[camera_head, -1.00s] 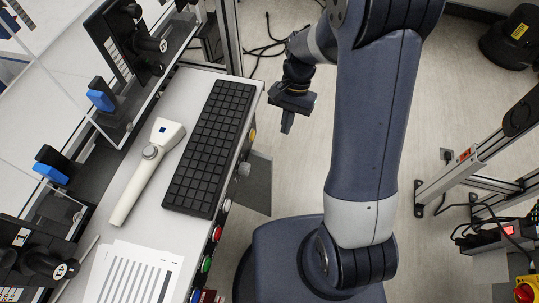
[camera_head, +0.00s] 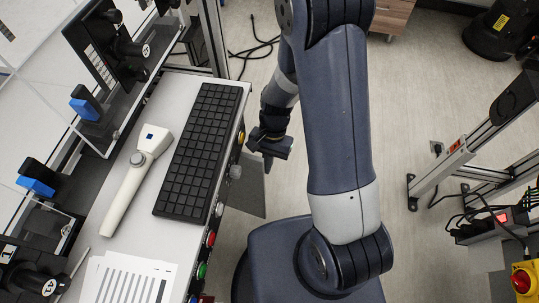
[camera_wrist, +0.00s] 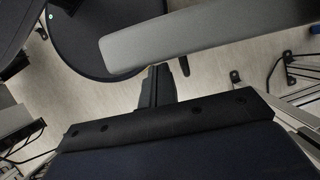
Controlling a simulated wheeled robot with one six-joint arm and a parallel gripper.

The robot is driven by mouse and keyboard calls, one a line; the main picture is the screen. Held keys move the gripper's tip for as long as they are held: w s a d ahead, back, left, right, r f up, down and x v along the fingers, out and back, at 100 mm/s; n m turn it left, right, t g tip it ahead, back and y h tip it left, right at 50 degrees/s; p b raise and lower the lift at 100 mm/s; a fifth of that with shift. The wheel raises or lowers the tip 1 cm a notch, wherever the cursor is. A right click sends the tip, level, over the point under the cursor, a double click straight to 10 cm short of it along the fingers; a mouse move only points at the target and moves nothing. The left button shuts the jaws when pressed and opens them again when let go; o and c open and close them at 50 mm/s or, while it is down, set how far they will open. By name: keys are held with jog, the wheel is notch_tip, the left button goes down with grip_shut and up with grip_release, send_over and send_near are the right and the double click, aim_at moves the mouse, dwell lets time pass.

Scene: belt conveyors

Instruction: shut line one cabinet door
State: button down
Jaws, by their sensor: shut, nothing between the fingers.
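A grey panel (camera_head: 248,184), which looks like the cabinet door, stands out from under the desk's right side in the head view. The desk hides part of it, and how far it is swung open is hard to tell. My gripper (camera_head: 268,161) is shut and empty, pointing down just right of the panel's upper part; whether it touches is unclear. In the wrist view my gripper (camera_wrist: 160,72) shows its closed fingers near the lower edge of a grey slab (camera_wrist: 205,35). I cannot tell whether this slab is the same panel.
The white desk (camera_head: 185,78) carries a black keyboard (camera_head: 200,150), a pale handheld device (camera_head: 137,175) and striped papers (camera_head: 128,280). Buttons line its right edge. A metal frame (camera_head: 470,165) stands at the right, with cables beside it. Open floor lies between.

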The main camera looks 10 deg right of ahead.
aim_at(263, 176)
jog(key=shift+s+a, duration=0.1)
jog(key=shift+s+a+m+y+b, duration=0.15)
jog(key=shift+s+a+m, duration=0.25)
jog(key=shift+s, duration=0.45)
jog(key=shift+s+a+m+y+b, duration=0.15)
jog(key=shift+s+a+m, duration=0.2)
jog(key=shift+s, duration=0.45)
jog(key=shift+r, duration=0.1)
